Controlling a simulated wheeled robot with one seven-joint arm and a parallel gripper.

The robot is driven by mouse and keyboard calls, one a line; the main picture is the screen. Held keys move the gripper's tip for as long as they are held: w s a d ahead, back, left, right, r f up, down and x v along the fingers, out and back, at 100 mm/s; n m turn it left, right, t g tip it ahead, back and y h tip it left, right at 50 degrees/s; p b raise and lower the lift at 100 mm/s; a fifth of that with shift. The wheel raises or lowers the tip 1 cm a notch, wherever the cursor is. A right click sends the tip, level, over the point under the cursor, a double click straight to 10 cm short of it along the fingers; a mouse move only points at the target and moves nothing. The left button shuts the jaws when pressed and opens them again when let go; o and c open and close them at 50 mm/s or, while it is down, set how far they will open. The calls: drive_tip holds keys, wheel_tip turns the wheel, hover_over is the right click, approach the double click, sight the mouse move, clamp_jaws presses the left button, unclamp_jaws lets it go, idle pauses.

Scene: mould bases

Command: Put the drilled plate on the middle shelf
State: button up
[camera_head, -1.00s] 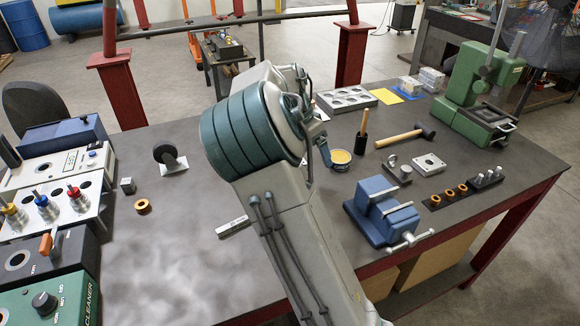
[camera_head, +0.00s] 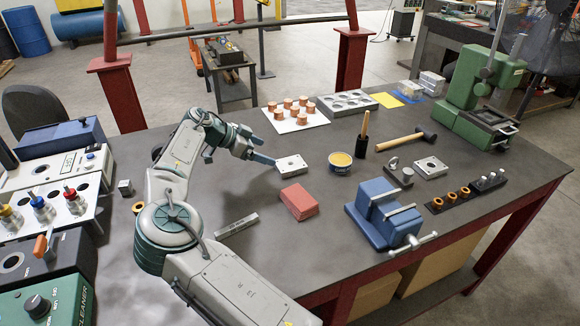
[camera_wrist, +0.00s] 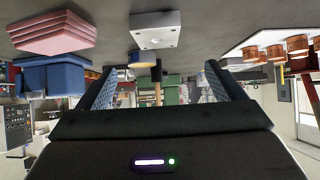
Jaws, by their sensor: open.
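A light grey plate with holes (camera_head: 292,165) lies flat on the bench; it also shows in the wrist view (camera_wrist: 155,30). A second, similar grey plate with a larger central hole (camera_head: 430,168) lies farther right, near the vise. I cannot tell for certain which one is the drilled plate. My gripper (camera_head: 268,160) is open at the left side of the nearer plate. In the wrist view its two fingers (camera_wrist: 157,82) stand apart with nothing between them. I cannot make out a middle shelf in either view.
A red block (camera_head: 299,201) lies in front of the nearer plate, and a yellow-filled tin (camera_head: 341,162) stands to its right. A white board (camera_head: 296,122) with several copper pieces lies behind. A blue vise (camera_head: 383,212) stands at right.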

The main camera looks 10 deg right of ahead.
sight(293, 164)
drive_tip(key=x, duration=0.5)
drive_tip(key=shift+p, duration=0.3)
drive_tip(key=shift+f+p+x, duration=0.2)
drive_tip(key=shift+p+x, duration=0.7)
drive_tip(key=shift+x, duration=1.85)
drive_tip(key=shift+s+a, duration=0.1)
drive_tip(key=shift+s, duration=0.1)
drive_tip(key=c, duration=1.4)
drive_tip(key=shift+r, duration=0.1)
drive_tip(key=shift+c, duration=0.2)
